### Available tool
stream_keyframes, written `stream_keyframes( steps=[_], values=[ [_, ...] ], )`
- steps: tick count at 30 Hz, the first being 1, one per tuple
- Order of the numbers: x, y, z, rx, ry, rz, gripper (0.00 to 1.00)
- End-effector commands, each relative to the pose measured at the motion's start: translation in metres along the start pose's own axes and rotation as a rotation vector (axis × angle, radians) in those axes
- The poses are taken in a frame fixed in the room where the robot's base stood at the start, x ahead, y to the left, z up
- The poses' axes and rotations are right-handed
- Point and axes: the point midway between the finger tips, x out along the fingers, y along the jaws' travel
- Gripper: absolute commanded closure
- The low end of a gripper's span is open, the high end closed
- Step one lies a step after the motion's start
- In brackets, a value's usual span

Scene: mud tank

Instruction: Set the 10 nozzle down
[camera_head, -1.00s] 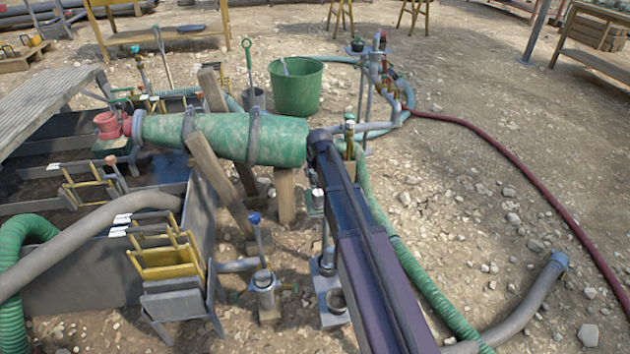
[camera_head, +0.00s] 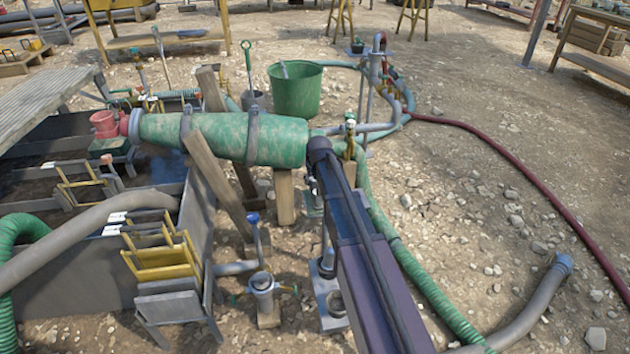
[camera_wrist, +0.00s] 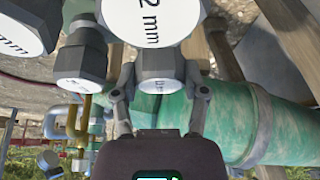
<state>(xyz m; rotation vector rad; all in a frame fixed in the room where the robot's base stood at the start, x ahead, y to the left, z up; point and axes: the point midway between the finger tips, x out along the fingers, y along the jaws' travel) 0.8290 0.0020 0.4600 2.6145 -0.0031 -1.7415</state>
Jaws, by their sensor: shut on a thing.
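In the wrist view my gripper (camera_wrist: 159,93) is shut on a grey hexagonal nozzle (camera_wrist: 160,68) with a small white labelled face; its marking is too small and angled to read surely. One finger is on each side of it. A larger nozzle (camera_wrist: 150,20), its white face ending in "2 mm", fills the top of the picture. Another nozzle (camera_wrist: 80,84) is to the left of the held one, and a big one (camera_wrist: 22,32) marked "mm" is at the top left. In the head view my arm hides the gripper and held nozzle.
A mottled green cone-shaped cylinder (camera_head: 222,138) lies across wooden posts and also shows behind the gripper in the wrist view (camera_wrist: 225,120). A green bucket (camera_head: 296,92) stands behind it. Hoses (camera_head: 455,318) cross the stony ground. A tank (camera_head: 75,280) is at left.

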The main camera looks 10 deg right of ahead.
Motion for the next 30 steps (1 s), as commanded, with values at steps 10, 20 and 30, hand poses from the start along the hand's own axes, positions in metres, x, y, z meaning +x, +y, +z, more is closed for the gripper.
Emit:
stream_keyframes(
  steps=[10,20,30],
  values=[
    [0.003,0.0,0.001,0.0,0.0,0.0,0.09],
    [0.002,-0.001,0.001,-0.001,0.0,0.0,0.09],
    [-0.008,-0.001,-0.001,-0.001,0.0,0.0,0.09]
  ],
)
